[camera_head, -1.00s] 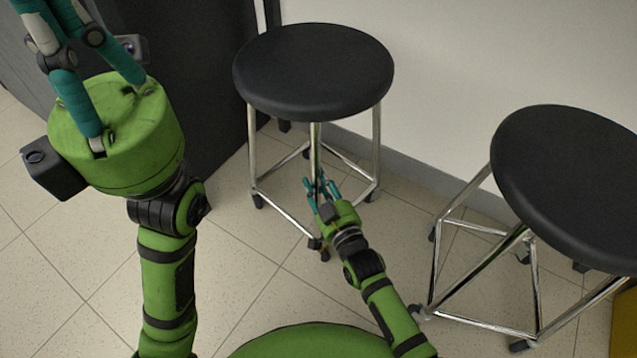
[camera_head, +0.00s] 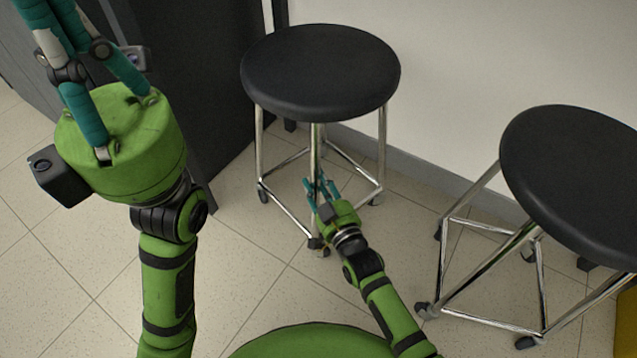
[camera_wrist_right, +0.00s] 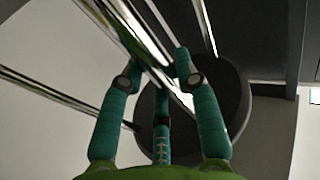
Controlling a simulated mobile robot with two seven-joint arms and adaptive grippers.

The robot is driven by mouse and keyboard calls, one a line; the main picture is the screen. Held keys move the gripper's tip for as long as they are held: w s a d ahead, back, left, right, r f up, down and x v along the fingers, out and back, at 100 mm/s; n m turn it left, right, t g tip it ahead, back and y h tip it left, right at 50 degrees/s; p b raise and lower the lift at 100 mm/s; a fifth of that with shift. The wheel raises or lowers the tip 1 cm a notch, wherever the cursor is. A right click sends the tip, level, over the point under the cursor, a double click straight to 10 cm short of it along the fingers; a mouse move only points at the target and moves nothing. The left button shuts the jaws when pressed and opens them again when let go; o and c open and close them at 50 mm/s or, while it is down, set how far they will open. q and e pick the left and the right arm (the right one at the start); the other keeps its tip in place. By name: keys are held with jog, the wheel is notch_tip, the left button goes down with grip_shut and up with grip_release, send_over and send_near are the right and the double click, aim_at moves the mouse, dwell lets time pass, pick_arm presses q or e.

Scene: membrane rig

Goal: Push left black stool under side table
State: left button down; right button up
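The left black stool (camera_head: 320,72) stands upright on the floor by the wall, with a round black seat, chrome legs and casters. My right gripper (camera_head: 319,188) is low at its front leg, below the seat. In the right wrist view, the spread teal fingers (camera_wrist_right: 157,72) lie on either side of chrome tubing, with the seat's dark underside (camera_wrist_right: 232,100) behind. The fingers look open; contact with the tubing is unclear. My left gripper (camera_head: 68,12) is raised at the upper left, away from the stool, its fingertips cut off by the frame. I cannot make out a side table.
A second black stool (camera_head: 570,180) stands to the right. A dark panel or cabinet side (camera_head: 190,80) is left of the left stool. A white wall (camera_head: 460,70) with a grey baseboard runs behind. Tiled floor (camera_head: 245,265) is clear in front. A yellow object (camera_head: 628,320) shows at the lower right edge.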

jog(key=o, duration=0.5)
jog(key=shift+s+a+f, duration=0.1)
jog(key=v, duration=1.2)
